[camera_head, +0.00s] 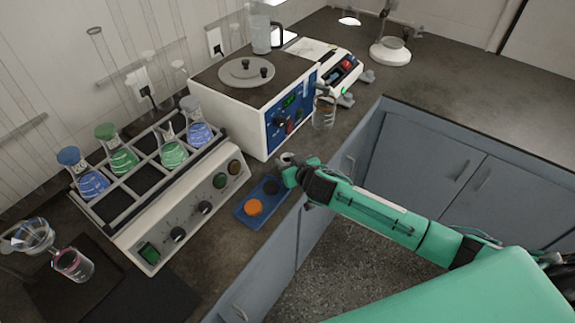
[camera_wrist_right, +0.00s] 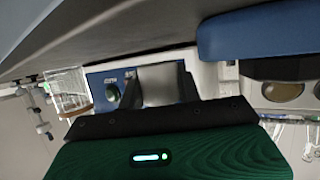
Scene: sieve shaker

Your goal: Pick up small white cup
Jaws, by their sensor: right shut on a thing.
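The small white cup (camera_head: 286,158) is at the tip of my right gripper (camera_head: 291,169) in the head view, just above the blue tray's far end. The gripper is shut on it and partly hides it. In the right wrist view a pale grey surface (camera_wrist_right: 164,84), apparently the cup, fills the space between the dark fingers. I cannot tell whether the cup still touches the tray. My left gripper is out of view.
The blue tray (camera_head: 240,214) holds an orange disc (camera_head: 253,207) and a dark disc (camera_head: 271,187). A shaker with several flasks (camera_head: 150,255) stands left. A white box instrument (camera_head: 251,134) and a glass beaker (camera_head: 324,113) stand behind. The counter edge is close to my right arm.

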